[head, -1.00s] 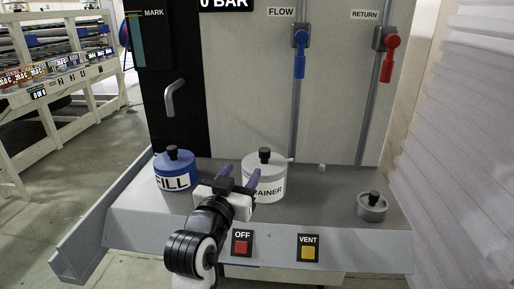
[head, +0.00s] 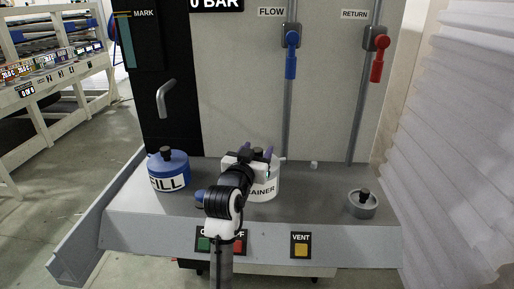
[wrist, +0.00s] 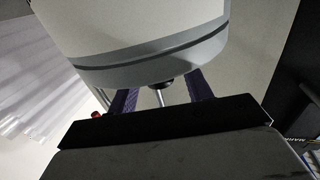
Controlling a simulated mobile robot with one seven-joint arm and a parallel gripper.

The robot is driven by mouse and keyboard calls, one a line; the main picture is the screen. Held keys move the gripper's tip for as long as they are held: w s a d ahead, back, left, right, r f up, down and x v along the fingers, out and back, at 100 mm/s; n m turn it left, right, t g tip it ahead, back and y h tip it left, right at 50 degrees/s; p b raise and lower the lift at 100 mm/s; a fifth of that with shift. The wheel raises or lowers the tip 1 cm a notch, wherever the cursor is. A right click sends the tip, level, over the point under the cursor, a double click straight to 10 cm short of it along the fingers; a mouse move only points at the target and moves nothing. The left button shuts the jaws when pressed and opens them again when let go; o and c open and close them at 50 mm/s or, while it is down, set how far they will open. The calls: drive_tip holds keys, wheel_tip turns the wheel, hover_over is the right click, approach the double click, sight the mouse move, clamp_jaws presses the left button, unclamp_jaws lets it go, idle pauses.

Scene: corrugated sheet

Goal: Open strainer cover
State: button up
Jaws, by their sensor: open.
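The strainer (head: 268,189) is a white pot on the grey console, its label partly hidden by my arm. Its cover carries a dark knob (head: 258,152). My gripper (head: 256,151) is open at the cover's top, with its purple fingers on either side of the knob in the head view. The wrist view looks inverted. There, the white pot (wrist: 140,30) with a grey band fills the top, and the knob (wrist: 160,82) shows between the spread fingers. I cannot tell whether the fingers touch the knob. The cover looks seated on the pot.
A blue FILL pot (head: 168,172) stands left on the console (head: 320,225). A small grey cap (head: 362,204) sits right. Buttons line the front, including the yellow VENT button (head: 301,250). Blue FLOW (head: 291,60) and red RETURN (head: 378,65) handles hang on the back panel.

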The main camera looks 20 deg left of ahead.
drive_tip(key=shift+w, duration=0.25)
clamp_jaws()
